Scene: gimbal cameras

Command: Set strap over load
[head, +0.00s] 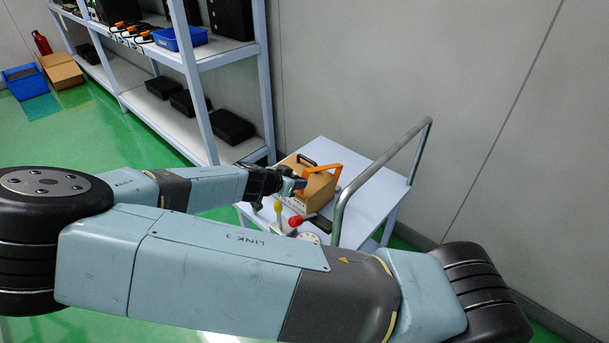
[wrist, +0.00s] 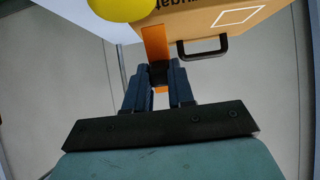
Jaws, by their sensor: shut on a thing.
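The load is a tan box (head: 317,190) with a black handle, standing on a pale cart (head: 350,157). Its handle (wrist: 203,57) also shows in the wrist view. The orange strap (head: 318,170) crosses the top side of the box in the head view. In the wrist view the strap (wrist: 156,42) runs down to a dark end piece between my fingertips. My gripper (head: 290,187) is shut on that end (wrist: 158,74), close beside the box. Part of the box and the strap's far end are hidden in the head view.
A yellow knob (head: 278,206) and a red knob (head: 295,220) stand close by my gripper. The cart's grey push handle (head: 372,172) rises at its right. A shelf rack (head: 197,92) stands to the left, with a wall behind.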

